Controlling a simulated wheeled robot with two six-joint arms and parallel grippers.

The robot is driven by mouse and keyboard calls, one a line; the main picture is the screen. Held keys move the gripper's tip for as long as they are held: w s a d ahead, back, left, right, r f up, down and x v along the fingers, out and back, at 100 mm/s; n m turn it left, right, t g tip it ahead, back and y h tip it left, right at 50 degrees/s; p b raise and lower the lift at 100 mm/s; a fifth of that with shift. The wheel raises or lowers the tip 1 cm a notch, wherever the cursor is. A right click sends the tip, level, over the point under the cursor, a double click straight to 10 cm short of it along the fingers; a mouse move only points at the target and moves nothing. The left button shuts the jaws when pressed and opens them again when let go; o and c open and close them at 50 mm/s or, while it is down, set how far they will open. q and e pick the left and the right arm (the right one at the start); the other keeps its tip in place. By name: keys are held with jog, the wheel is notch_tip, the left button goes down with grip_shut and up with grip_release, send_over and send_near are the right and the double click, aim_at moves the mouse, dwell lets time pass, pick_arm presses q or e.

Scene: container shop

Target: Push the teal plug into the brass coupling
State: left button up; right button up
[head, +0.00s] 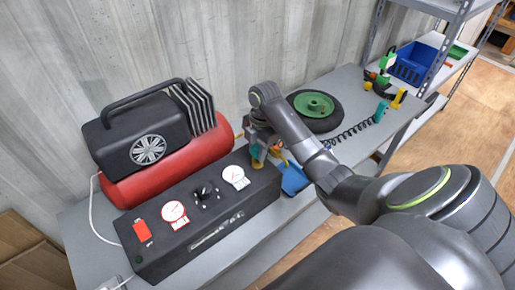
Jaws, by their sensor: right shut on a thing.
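My right gripper (260,146) reaches in from the right and points down over the right end of the black control box. It is shut on a small teal piece, which looks like the teal plug (255,153); the fingers partly cover it. A small brass-coloured part, likely the brass coupling (257,164), shows just below it on the box. The plug is above or touching the coupling; I cannot tell which, nor whether it is inside. My left gripper is not in view.
The black box (160,261) with gauges stands before a red-tank compressor (191,158). Right of my gripper are a blue item (295,179), a green-hubbed wheel (314,104) and a coiled black hose (350,132) near another teal piece (381,110). A blue bin (410,66) stands farther back.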

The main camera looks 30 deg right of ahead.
jog(key=shift+p, duration=0.75)
dwell(1.0)
jog(key=shift+f+b, duration=0.3)
jog(key=shift+f, duration=0.3)
dwell(0.4)
jog(key=o, duration=1)
